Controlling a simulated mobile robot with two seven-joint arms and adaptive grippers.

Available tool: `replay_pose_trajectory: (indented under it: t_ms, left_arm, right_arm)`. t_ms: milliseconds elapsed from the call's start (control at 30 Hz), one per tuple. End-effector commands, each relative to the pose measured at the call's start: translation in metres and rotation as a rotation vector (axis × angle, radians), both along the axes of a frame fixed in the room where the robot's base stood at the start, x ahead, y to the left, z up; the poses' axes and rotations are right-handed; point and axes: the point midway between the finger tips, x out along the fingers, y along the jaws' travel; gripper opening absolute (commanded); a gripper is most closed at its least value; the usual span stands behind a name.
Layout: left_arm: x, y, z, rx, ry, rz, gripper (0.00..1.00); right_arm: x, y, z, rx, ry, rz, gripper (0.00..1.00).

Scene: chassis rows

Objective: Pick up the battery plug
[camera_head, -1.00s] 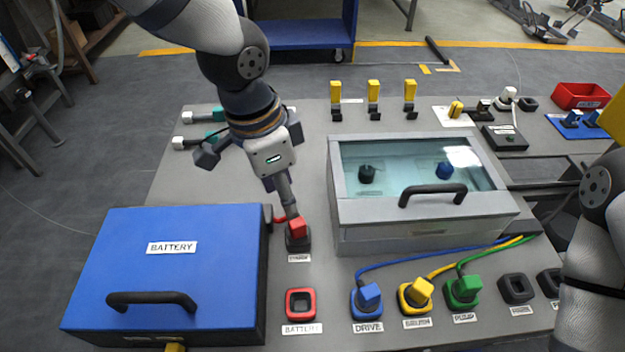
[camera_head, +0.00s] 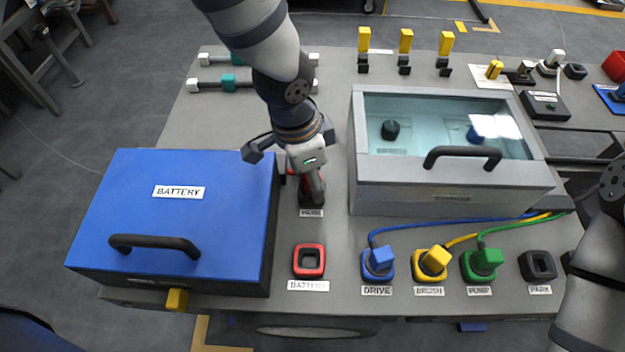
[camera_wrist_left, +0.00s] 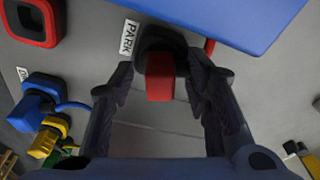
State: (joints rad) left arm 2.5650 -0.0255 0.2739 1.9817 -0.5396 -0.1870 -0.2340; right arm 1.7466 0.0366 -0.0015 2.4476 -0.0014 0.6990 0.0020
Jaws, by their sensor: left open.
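The battery plug is a red block standing in a dark socket labelled PARK; it shows in the left wrist view (camera_wrist_left: 160,78), between the fingers. In the head view my left gripper (camera_head: 313,190) points down at this socket and hides most of the plug. The gripper is open, with one finger on each side of the red plug. I cannot tell whether either finger touches it. The red-rimmed BATTERY socket (camera_head: 309,274) is empty, nearer the front edge. My right gripper is out of view.
The blue battery box (camera_head: 228,210) with a black handle stands left of my gripper. A grey case with a clear lid (camera_head: 450,203) stands close on the right. Blue (camera_head: 379,261), yellow (camera_head: 432,262) and green (camera_head: 485,262) plugs with cables sit along the front.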

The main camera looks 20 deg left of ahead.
Motion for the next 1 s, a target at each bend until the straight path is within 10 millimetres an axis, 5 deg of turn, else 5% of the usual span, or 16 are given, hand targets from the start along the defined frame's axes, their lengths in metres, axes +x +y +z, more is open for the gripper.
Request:
replay_pose_trajectory:
  t_ms: [33, 233, 667, 800, 1000]
  left_arm:
    - [0.000, 0.000, 0.001, 0.000, -0.001, 0.000, 0.41]
    - [0.000, 0.000, 0.001, 0.000, 0.000, 0.000, 0.00]
    - [0.001, 0.000, 0.012, -0.001, -0.005, 0.000, 0.00]
    - [-0.001, -0.003, 0.043, -0.001, -0.010, -0.003, 0.00]
    - [-0.036, -0.032, 0.101, 0.001, -0.020, -0.004, 0.00]
  right_arm:
    - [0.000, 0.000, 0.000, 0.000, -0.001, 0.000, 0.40]
    - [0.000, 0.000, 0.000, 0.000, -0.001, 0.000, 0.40]
    - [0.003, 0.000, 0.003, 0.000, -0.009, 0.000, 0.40]
    - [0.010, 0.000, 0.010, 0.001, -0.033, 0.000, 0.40]
    - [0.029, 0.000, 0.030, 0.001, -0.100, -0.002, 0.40]
